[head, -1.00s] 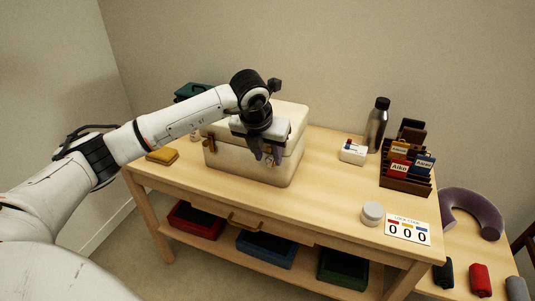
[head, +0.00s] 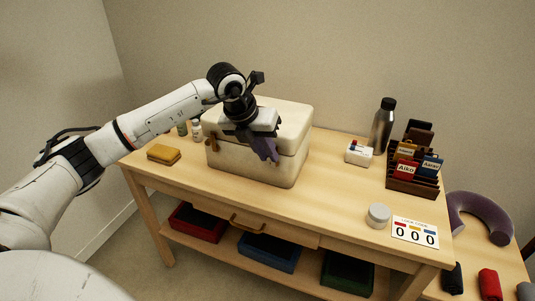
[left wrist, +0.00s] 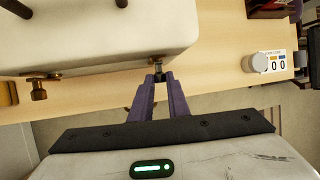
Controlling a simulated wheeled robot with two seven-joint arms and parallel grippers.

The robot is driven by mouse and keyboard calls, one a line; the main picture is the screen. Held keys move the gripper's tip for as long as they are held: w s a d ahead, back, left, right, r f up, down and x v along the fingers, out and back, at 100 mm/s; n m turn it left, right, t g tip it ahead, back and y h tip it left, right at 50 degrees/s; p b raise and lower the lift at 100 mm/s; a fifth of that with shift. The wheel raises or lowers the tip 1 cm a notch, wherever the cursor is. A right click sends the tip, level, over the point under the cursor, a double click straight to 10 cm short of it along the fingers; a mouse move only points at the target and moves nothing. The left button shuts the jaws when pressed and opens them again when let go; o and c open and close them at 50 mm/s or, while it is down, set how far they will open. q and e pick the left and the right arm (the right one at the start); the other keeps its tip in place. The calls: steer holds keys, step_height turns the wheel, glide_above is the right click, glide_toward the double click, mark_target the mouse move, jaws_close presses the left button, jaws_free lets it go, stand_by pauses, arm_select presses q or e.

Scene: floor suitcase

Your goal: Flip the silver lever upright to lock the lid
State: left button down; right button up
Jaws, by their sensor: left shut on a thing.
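A cream case (head: 290,165) with a closed lid stands on the wooden table; it also shows in the left wrist view (left wrist: 100,35). My left gripper (head: 272,158) is at its front face, toward the right side. In the left wrist view its purple fingertips (left wrist: 158,78) are shut on a small metal lever (left wrist: 158,65) at the case's edge. The fingers hide most of the lever, so its tilt is hard to tell. A brass latch (left wrist: 38,88) sits farther left on the same face, also seen in the head view (head: 212,145). My right gripper is out of view.
A yellow block (head: 163,153) and small bottles (head: 196,130) are left of the case. A white box (head: 359,153), a dark bottle (head: 382,125), a card rack (head: 412,185), a round tin (head: 378,215) and a code card (head: 415,233) stand right. The front middle is clear.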

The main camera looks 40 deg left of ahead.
arm_select(q)
steer(key=c, duration=1.7)
jaws_free()
steer(key=v, duration=1)
steer(key=shift+s+a+r, duration=0.1)
steer(key=shift+s+r, duration=0.05)
